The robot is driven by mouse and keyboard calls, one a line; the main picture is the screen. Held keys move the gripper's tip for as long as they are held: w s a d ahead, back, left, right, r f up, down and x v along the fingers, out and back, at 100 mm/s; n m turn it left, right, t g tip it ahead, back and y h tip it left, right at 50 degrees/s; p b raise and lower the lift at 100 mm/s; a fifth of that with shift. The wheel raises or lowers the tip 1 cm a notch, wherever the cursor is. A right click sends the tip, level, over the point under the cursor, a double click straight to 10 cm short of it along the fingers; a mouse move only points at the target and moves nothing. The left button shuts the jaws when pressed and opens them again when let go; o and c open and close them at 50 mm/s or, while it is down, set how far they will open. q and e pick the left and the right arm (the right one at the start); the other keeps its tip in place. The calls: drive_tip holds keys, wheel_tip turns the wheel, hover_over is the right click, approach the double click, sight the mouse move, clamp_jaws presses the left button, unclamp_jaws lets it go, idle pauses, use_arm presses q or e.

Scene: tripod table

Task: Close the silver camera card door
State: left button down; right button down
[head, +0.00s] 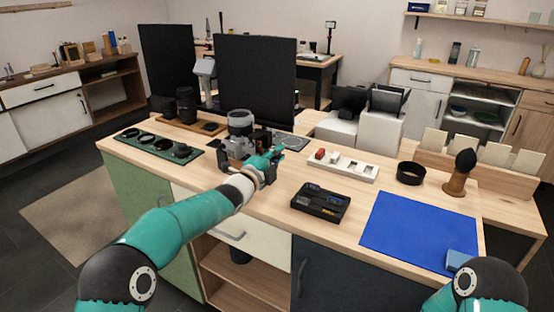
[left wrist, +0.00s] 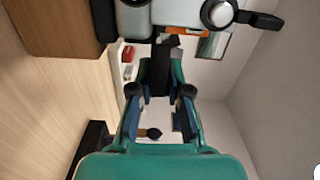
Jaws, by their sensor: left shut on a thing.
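The silver camera (head: 238,148) stands on the wooden table with its lens up, near the dark panel. In the left wrist view its silver body (left wrist: 180,12) fills the top, with an orange patch (left wrist: 188,30) at its edge. My left gripper (head: 268,165) is at the camera's right side. In the left wrist view the left gripper (left wrist: 160,72) has its fingers close together around a dark piece by the camera, which looks like the card door. The fingers partly hide it, so its angle cannot be told. My right gripper is out of view.
A black case (head: 321,201), a white tray (head: 343,165) and a blue mat (head: 422,231) lie to the right. A green lens tray (head: 158,144) lies left. A black ring (head: 410,173) and a brush (head: 459,172) stand farther right. Bare tabletop surrounds the case.

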use_arm(q)
drive_tip(key=shift+w+a+r+n, duration=0.1)
drive_tip(key=shift+a+n, duration=0.1)
drive_tip(key=shift+n, duration=0.6)
drive_tip(key=c, duration=1.2)
unclamp_jaws()
drive_tip(key=shift+o, duration=0.4)
drive_tip(key=shift+r, duration=0.1)
drive_tip(key=v, duration=1.2)
